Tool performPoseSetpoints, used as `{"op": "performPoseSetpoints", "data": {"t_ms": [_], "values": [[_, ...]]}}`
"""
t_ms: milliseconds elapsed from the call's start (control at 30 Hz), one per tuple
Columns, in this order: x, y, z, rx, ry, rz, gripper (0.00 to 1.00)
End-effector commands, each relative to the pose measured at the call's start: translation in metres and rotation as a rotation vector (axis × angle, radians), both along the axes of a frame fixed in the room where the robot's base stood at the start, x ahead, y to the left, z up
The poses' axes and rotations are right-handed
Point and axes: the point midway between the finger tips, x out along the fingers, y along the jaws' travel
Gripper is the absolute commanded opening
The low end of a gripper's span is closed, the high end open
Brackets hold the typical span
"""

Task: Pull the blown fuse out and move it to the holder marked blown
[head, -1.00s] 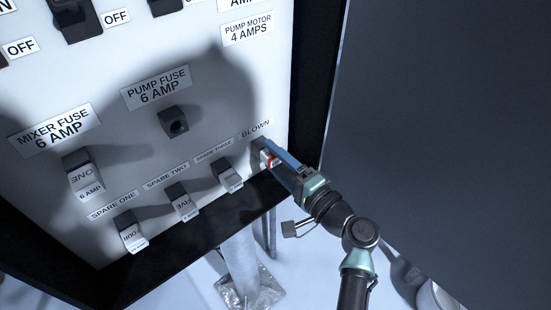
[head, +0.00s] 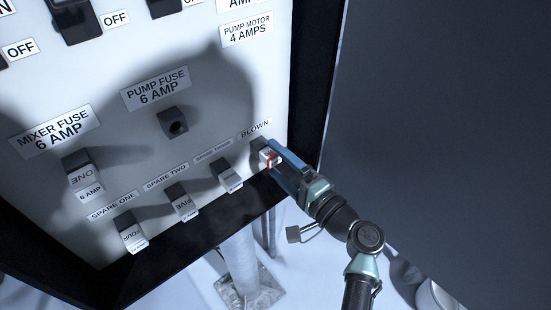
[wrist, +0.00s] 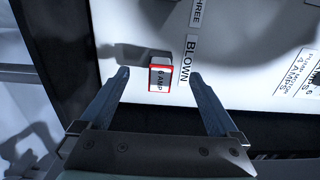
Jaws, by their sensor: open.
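The blown fuse, a small block with a red-edged face reading "6 AMP" (wrist: 160,78), sits in the holder under the "BLOWN" label (wrist: 187,60) in the wrist view. It also shows in the head view (head: 269,158). My gripper (wrist: 160,76) is open, with one blue finger on each side of the fuse and gaps between them and it. In the head view my gripper (head: 277,158) is at the panel's lower right. The pump fuse holder (head: 174,123) is empty, its dark round socket showing. The blown holder itself is mostly hidden behind the fuse.
The mixer fuse holder (head: 83,173) and the spare one (head: 131,234), spare two (head: 182,203) and spare three (head: 229,176) holders carry fuses. Black switches (head: 75,20) are above. A dark frame (head: 313,90) edges the panel on the right.

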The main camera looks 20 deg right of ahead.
Motion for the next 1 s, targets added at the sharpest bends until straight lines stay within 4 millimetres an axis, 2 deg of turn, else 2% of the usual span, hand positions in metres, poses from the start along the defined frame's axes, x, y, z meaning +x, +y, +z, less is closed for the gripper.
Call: {"op": "performPoseSetpoints", "data": {"t_ms": [1000], "values": [[-0.044,-0.016,0.0,-0.001,0.0,0.0,0.96]]}}
